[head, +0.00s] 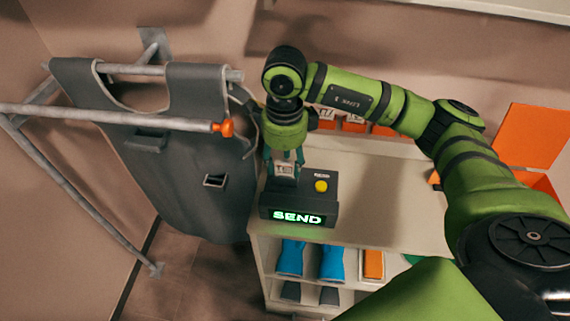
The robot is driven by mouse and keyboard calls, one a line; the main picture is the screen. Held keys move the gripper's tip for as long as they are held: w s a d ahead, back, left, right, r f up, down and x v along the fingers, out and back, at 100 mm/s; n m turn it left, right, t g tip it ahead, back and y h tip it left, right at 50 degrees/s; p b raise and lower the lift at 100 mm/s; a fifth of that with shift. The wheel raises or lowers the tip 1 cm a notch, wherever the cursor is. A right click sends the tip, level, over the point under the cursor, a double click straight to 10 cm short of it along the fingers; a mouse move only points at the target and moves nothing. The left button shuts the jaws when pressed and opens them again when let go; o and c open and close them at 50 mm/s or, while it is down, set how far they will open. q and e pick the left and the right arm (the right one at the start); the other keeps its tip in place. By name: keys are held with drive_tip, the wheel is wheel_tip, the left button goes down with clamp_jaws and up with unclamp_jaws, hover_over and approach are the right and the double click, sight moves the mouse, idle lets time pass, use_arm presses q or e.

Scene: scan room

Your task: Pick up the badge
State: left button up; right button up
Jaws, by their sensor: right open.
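A small whitish card that looks like the badge (286,169) is at the left part of the top of a dark box (299,203). The box has a lit green "SEND" display and a yellow button (321,186). My right gripper (285,160) points down over the badge, its open fingers around or just in front of the card. I cannot tell whether they touch it. My left gripper is not in view.
The box stands at the left front of a pale shelf top (390,190), clear to the right. Blue (332,261) and orange items sit on shelves below. A grey apron (190,185) hangs on a metal rail at left. An orange open box (530,136) is at right.

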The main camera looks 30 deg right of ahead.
drive_tip(key=shift+w+d+f, duration=0.1)
drive_tip(key=shift+w+f, duration=0.15)
drive_tip(key=shift+f, duration=0.8)
drive_tip(key=shift+s+r, duration=0.1)
clamp_jaws()
drive_tip(key=shift+r, duration=0.1)
